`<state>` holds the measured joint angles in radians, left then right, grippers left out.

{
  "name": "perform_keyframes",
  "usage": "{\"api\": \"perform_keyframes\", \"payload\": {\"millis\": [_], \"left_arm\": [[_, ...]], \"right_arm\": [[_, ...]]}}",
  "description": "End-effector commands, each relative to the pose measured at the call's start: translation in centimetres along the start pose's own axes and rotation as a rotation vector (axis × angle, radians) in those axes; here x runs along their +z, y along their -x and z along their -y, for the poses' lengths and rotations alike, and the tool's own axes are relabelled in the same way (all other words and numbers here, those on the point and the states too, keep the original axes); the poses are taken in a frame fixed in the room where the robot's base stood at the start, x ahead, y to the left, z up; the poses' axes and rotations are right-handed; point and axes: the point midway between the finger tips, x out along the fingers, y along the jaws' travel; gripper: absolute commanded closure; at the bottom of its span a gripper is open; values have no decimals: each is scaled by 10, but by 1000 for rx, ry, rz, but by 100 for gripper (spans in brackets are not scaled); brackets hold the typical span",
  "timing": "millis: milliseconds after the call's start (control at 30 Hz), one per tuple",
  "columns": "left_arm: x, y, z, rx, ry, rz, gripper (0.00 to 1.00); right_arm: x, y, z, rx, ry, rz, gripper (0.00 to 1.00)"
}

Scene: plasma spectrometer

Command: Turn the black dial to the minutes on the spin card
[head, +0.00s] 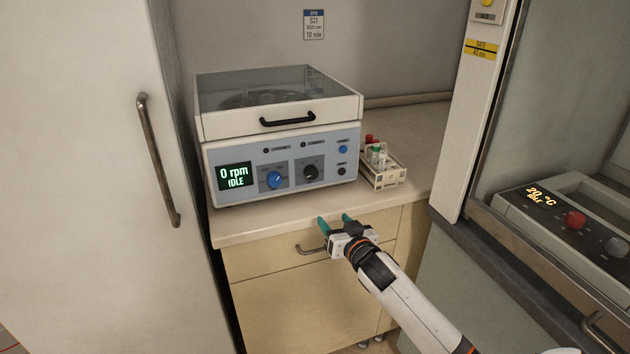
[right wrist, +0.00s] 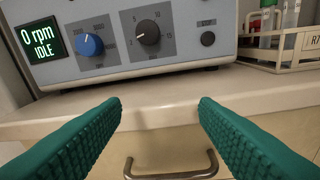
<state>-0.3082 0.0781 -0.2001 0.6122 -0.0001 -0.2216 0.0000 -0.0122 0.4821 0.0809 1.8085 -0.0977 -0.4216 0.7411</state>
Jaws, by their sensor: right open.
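The black dial (head: 311,172) is on the front panel of the centrifuge (head: 280,117), right of a blue dial (head: 274,179). The display (head: 235,176) reads 0 rpm IDLE. The spin card (head: 314,24) hangs on the back wall; its last line reads 10 min. My right gripper (head: 334,220) is open and empty, in front of the counter edge, below and apart from the black dial. My left gripper is not in view.
A rack with capped tubes (head: 383,166) stands on the counter right of the centrifuge. The centrifuge lid is down. A drawer handle (right wrist: 170,170) is below the counter edge. A tall cabinet door is at left, and a fume hood with a 20 °C device (head: 560,222) at right.

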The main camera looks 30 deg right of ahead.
Motion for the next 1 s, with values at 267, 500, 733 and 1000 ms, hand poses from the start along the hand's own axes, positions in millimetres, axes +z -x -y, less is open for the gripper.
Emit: {"api": "perform_keyframes", "payload": {"millis": [267, 500, 733, 1000], "left_arm": [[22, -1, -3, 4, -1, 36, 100], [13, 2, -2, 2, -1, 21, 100], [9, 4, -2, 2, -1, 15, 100], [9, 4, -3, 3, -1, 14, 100]], "right_arm": [[65, 1, -14, 36, -37, 117, 45], [70, -40, -15, 34, -35, 116, 45], [74, -81, -16, 34, -36, 114, 45], [75, -107, -18, 35, -34, 113, 45]]}}
